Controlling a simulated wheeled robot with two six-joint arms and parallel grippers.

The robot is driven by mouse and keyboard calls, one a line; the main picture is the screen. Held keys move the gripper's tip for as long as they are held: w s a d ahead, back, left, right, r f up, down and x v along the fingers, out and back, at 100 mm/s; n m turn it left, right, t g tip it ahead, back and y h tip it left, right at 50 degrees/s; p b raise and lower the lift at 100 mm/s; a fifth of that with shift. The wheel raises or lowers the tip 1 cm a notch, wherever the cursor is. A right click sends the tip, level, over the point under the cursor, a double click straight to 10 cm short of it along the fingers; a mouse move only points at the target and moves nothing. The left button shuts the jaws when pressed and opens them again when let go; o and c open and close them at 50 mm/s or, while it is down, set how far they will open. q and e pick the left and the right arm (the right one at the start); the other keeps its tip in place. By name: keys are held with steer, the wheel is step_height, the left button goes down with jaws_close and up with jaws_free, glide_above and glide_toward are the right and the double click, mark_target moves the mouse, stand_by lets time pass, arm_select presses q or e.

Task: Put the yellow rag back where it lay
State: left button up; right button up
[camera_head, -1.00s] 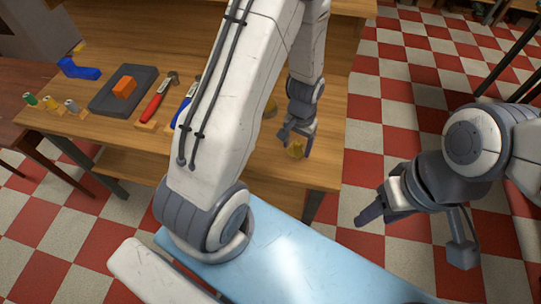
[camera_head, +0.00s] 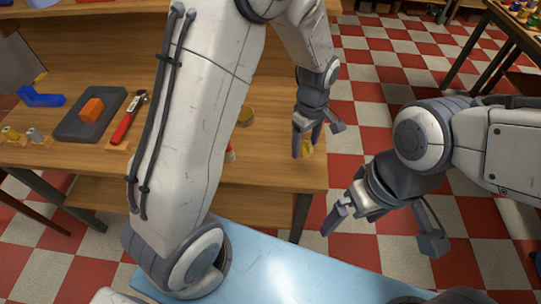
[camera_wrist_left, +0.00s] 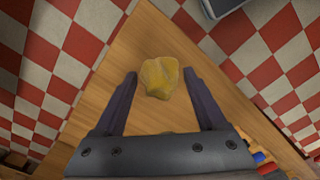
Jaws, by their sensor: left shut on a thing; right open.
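The yellow rag (camera_head: 308,146) is a small crumpled lump at the fingertips of my left gripper (camera_head: 304,138), near the right end of the wooden table (camera_head: 270,165). In the left wrist view the rag (camera_wrist_left: 160,77) lies between the two fingertips (camera_wrist_left: 160,74), with the wooden tabletop behind it. My left gripper is shut on it. I cannot tell whether the rag touches the tabletop. My right gripper (camera_head: 338,214) is open and empty, to the right of the table over the checkered floor.
A dark tray (camera_head: 70,127) with an orange block (camera_head: 92,110) is on the table's left part. A blue bracket (camera_head: 40,97), a red-handled hammer (camera_head: 124,122) and small spools stand near it. My left arm hides the table's middle. Another table (camera_head: 520,30) stands at upper right.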

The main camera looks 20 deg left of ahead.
arm_select(q)
steer(key=p, duration=0.2)
glide_above(271, 159)
step_height(271, 159, down, 6)
steer(key=shift+f, duration=0.1)
step_height(271, 159, down, 3)
steer(key=shift+a+f+p, duration=0.1)
steer(key=shift+p, duration=0.45)
steer(key=shift+w+f, duration=0.1)
steer(key=shift+f, duration=0.3)
steer(key=shift+f, duration=0.1)
steer(key=o, duration=1.2)
steer(key=shift+o, duration=0.2)
